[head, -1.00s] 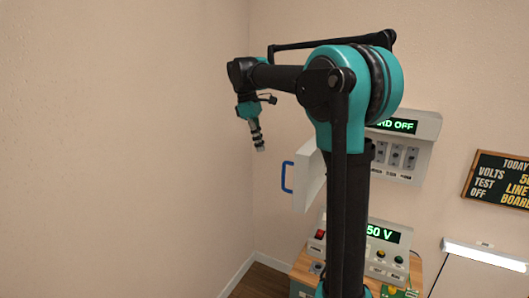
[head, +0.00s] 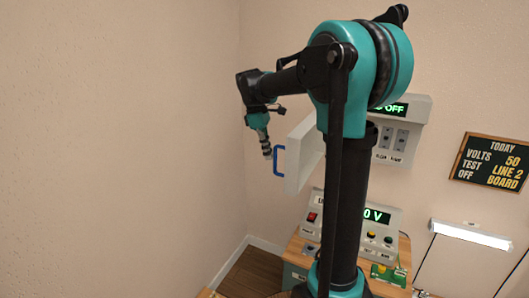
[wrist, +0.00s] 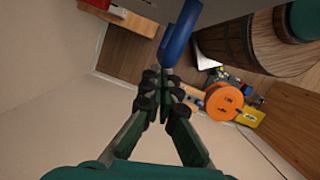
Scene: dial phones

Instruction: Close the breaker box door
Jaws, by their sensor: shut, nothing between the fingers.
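The breaker box (head: 417,112) is a pale grey box on the back wall, with a green lit display and dark switches. My arm hides part of it. Its door (head: 303,158) stands open at the left, swung out from the box, with a blue handle (head: 279,161) on its free edge. My gripper (head: 267,151) is just left of the handle, its fingertips close to the handle's top. In the wrist view my gripper (wrist: 160,88) has its fingers together and empty, with the blue handle (wrist: 178,35) just beyond the tips. I cannot tell whether they touch.
Below the box, a wooden bench holds a grey power unit (head: 338,212) with a red switch and a display. A dark sign (head: 490,162) and a lit lamp (head: 470,234) are on the wall at right. An orange reel (wrist: 224,99) shows in the wrist view. The left wall is bare.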

